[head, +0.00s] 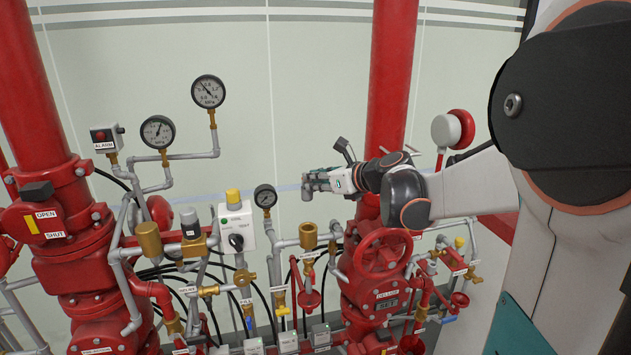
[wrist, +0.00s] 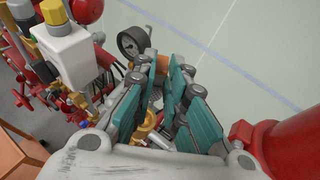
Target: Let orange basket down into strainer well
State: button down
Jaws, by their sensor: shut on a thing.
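My gripper (head: 312,183) is level above the middle of the pipework in the head view, its fingers pointing left. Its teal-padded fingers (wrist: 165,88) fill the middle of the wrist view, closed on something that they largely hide.
A small gauge (head: 265,196) and a white switch box (head: 234,226) stand left of my gripper. Another brass cup (head: 148,240) is farther left. A red handwheel valve (head: 384,252) and thick red riser (head: 391,75) are at right. The wall above is clear.

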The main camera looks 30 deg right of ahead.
notch_tip(320, 180, down, 8)
jog(key=b, duration=0.6)
jog(key=shift+s+f+b, duration=0.1)
jog(key=shift+f+b, duration=1.8)
jog(key=shift+f, duration=0.2)
dwell(1.1)
jog(key=shift+r, duration=0.1)
jog(key=shift+r+p, duration=1.4)
jog(key=shift+r, duration=0.55)
jog(key=shift+f+b, duration=1.45)
jog(key=shift+f, duration=0.35)
